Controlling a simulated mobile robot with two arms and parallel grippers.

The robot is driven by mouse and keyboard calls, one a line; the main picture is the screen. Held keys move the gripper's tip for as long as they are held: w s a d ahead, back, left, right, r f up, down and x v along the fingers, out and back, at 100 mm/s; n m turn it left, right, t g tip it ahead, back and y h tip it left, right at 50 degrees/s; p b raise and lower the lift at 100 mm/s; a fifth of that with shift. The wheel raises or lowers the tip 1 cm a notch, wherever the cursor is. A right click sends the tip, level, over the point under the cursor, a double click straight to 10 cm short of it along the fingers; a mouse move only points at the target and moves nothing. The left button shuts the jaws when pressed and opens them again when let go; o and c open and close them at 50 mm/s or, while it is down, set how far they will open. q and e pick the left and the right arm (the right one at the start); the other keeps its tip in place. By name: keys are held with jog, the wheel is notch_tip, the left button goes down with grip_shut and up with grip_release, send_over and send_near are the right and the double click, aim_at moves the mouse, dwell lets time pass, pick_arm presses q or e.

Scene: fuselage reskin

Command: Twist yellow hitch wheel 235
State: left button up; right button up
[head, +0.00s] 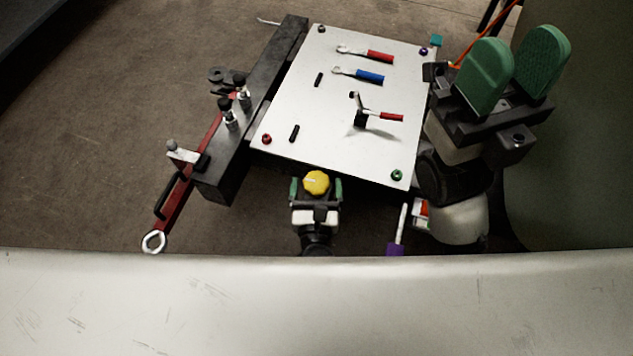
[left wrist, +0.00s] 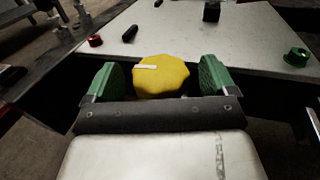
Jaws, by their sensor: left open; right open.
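The yellow hitch wheel (head: 316,182) is a scalloped knob with a short white mark, just below the near edge of the white panel. It also shows in the left wrist view (left wrist: 161,76), with the white mark toward its left side. My left gripper (head: 316,188) is open, with one green finger on each side of the wheel. In the left wrist view, small gaps seem to show between the wheel and the fingers (left wrist: 160,80). My right gripper (head: 515,72) is open and empty at the upper right, well away from the wheel.
The white panel (head: 330,110) carries red-handled and blue-handled tools, a clamp with a red handle (head: 391,117), black pegs and coloured knobs. A dark beam (head: 255,110) and a red bar (head: 180,195) with a ring end lie to the left. A pale curved surface (head: 300,305) fills the foreground.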

pick_arm(q)
jog(key=shift+w, duration=0.65)
jog(key=c, duration=0.9)
jog(key=shift+m+h, duration=0.3)
